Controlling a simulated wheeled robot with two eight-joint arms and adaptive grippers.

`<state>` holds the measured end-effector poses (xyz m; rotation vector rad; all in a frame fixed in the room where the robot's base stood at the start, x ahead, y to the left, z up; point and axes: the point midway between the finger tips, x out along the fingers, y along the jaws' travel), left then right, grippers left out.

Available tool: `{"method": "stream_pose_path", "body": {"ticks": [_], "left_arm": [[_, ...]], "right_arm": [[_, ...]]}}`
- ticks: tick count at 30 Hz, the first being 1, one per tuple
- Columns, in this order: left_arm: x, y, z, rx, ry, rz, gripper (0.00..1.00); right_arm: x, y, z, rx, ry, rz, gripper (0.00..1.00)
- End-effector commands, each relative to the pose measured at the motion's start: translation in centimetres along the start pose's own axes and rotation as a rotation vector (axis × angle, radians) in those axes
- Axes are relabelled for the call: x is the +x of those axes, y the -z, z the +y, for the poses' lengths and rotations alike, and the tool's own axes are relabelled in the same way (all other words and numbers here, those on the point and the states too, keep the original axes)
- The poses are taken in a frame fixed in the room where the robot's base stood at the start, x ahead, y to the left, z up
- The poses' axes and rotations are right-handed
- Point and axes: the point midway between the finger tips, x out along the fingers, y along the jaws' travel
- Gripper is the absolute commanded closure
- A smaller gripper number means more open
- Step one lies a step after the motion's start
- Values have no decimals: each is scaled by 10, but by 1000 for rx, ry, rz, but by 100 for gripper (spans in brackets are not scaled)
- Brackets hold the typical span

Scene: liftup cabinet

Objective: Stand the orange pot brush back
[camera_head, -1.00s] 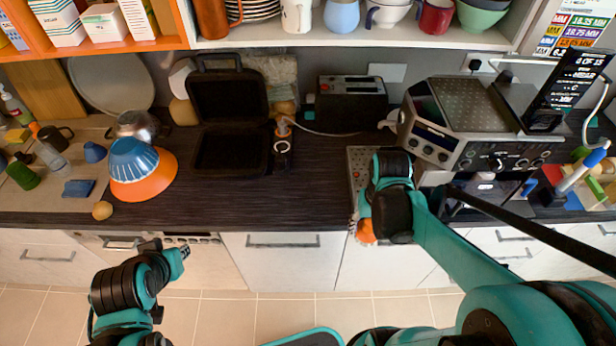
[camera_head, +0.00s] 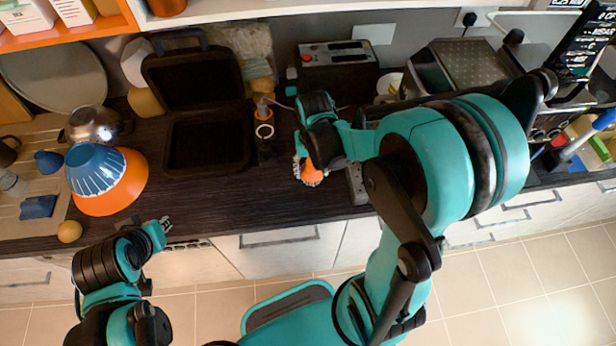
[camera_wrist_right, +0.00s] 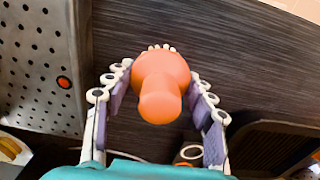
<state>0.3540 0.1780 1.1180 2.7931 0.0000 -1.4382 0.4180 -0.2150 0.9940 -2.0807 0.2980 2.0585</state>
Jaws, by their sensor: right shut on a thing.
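The orange pot brush (camera_head: 312,173) is in my right gripper (camera_head: 306,160), over the dark counter to the right of the open black case. In the right wrist view the brush (camera_wrist_right: 163,85) sits between the two purple-padded fingers (camera_wrist_right: 163,88), its rounded handle end toward the camera and a few pale bristle tips at its far end. The fingers are shut on it. Whether the bristles touch the counter is unclear. My left gripper (camera_head: 161,228) is low at the left, in front of the counter edge, apart from the brush; its finger opening is too small to judge.
The open black case (camera_head: 208,143) is left of the brush, with a small orange-and-black item (camera_head: 263,112) between them. A grey perforated plate (camera_wrist_right: 38,60) is close beside the gripper. An orange bowl (camera_head: 128,186) and a black toaster-like box (camera_head: 338,75) stand farther off.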

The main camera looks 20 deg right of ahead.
Motion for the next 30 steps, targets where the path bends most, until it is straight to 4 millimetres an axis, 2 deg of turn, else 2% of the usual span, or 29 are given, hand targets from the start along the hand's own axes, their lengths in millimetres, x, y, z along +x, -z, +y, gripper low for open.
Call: {"method": "stream_pose_path", "body": {"ticks": [3,7,14,26,27,29,30], "left_arm": [[2,-2,0,0,0,0,79],[4,-3,0,0,0,0,79],[14,-10,0,0,0,0,79],[17,-12,0,0,0,0,79],[17,-12,0,0,0,0,79],[16,-12,0,0,0,0,79],[16,-12,0,0,0,0,79]], "right_arm": [[7,7,-9,-2,0,0,100],[14,9,-10,0,0,0,100],[47,8,-10,0,0,0,100],[52,8,-10,0,0,0,100],[51,8,-10,0,0,0,38],[51,8,-10,0,0,0,25],[51,8,-10,0,0,0,25]]}}
